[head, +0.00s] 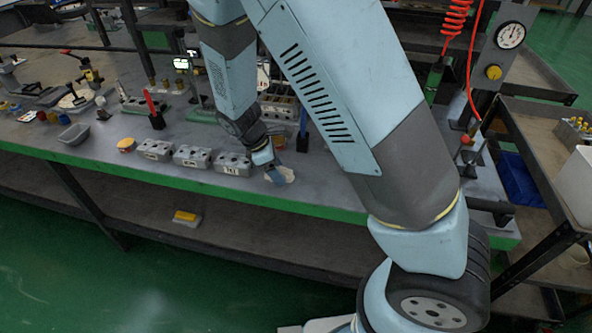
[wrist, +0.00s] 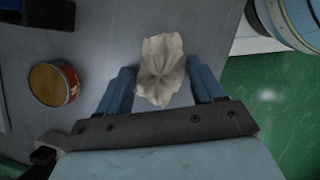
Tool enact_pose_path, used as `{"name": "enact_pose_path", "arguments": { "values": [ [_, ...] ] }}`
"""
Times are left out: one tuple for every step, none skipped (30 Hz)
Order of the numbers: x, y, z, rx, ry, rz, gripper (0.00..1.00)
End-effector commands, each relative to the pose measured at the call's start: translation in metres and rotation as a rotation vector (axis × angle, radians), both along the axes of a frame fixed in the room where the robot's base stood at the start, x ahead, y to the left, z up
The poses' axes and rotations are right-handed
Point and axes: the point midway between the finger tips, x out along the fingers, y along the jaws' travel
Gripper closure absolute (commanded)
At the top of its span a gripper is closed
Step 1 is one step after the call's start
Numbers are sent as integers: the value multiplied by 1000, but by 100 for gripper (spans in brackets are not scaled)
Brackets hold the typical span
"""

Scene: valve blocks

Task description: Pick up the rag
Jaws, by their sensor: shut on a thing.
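The rag (wrist: 161,68) is a crumpled cream cloth on the grey bench top. In the wrist view it lies between the two blue fingers of my gripper (wrist: 161,88), with folds gathered toward its middle. My gripper is shut on the rag. In the head view my gripper (head: 276,174) is low at the front part of the bench, and the pale rag (head: 288,174) shows beside its fingers. Part of the rag is hidden by the gripper there. I cannot tell whether the rag is clear of the bench top.
Grey valve blocks (head: 193,158) stand in a row left of my gripper. A round tin (wrist: 53,83) lies left of the rag in the wrist view. The bench's green front edge (head: 180,190) is close by. Blue and red upright tools (head: 154,112) stand behind.

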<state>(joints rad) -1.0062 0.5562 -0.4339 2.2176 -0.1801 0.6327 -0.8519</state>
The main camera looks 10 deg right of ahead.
Motion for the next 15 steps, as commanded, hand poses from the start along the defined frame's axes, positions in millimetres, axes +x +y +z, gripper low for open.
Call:
{"name": "enact_pose_path", "arguments": {
  "values": [
    [0,0,1,0,1,0,62],
    [0,0,2,0,0,0,62],
    [0,0,4,1,0,0,62],
    [0,0,6,1,0,0,62],
    [0,0,9,2,-1,0,63],
    [0,1,13,2,-1,0,63],
    [0,1,17,3,-1,-1,63],
    [0,1,21,3,-1,-1,63],
    [0,1,27,4,-2,-1,63],
    [0,1,32,4,-2,-1,63],
    [-3,0,36,3,-2,1,63],
    [-8,-1,41,3,0,2,63],
    [-11,-2,45,4,-1,2,63],
    [-14,-3,49,4,-1,2,63],
    [-19,-4,55,3,-1,2,63]
  ]
}}
